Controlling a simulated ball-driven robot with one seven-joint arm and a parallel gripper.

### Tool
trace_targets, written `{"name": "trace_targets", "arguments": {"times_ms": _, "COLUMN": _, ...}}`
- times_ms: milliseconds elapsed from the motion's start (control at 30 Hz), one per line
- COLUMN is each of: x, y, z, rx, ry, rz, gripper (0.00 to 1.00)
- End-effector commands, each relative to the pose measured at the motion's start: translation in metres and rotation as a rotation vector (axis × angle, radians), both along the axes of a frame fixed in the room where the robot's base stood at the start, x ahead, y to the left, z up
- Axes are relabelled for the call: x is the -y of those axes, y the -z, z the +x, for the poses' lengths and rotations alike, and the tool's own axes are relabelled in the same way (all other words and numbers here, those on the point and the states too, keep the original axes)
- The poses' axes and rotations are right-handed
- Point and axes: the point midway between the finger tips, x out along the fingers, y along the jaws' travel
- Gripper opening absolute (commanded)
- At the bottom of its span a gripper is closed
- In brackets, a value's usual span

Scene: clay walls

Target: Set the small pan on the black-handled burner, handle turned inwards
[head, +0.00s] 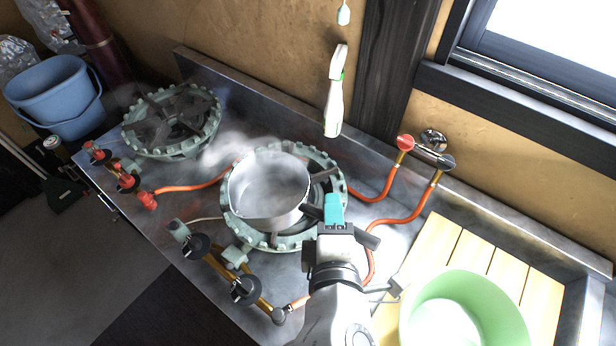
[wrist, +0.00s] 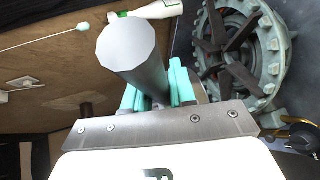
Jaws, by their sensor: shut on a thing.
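The small pan (head: 268,188) is a grey metal pot over the burner with black handles (head: 287,243), upright and steaming. It sits off-centre to the left of the ring; I cannot tell whether it rests on the grate. Its handle (head: 369,239) points right and slightly towards the front. My gripper (head: 334,212) is shut on the handle, just right of the pan. In the wrist view, the thick grey handle end (wrist: 130,50) stands between the teal fingers (wrist: 155,92). The burner's black knobs (head: 245,290) are at its front left.
A second burner (head: 172,122) with red knobs (head: 128,182) is empty at back left. A spray bottle (head: 334,100) is by the wall. Orange hoses (head: 400,218) run to wall taps (head: 432,152). A green basin (head: 465,315) sits on wooden slats (head: 480,250) at right.

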Motion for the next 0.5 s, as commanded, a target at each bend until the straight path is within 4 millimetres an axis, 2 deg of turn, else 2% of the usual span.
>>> {"name": "trace_targets", "arguments": {"times_ms": 333, "x": -0.001, "y": 0.029, "z": 0.075, "rx": 0.003, "ry": 0.003, "rz": 0.001, "gripper": 0.0}}
{"name": "trace_targets", "arguments": {"times_ms": 500, "x": -0.002, "y": 0.062, "z": 0.099, "rx": 0.001, "ry": 0.002, "rz": 0.0, "gripper": 0.0}}
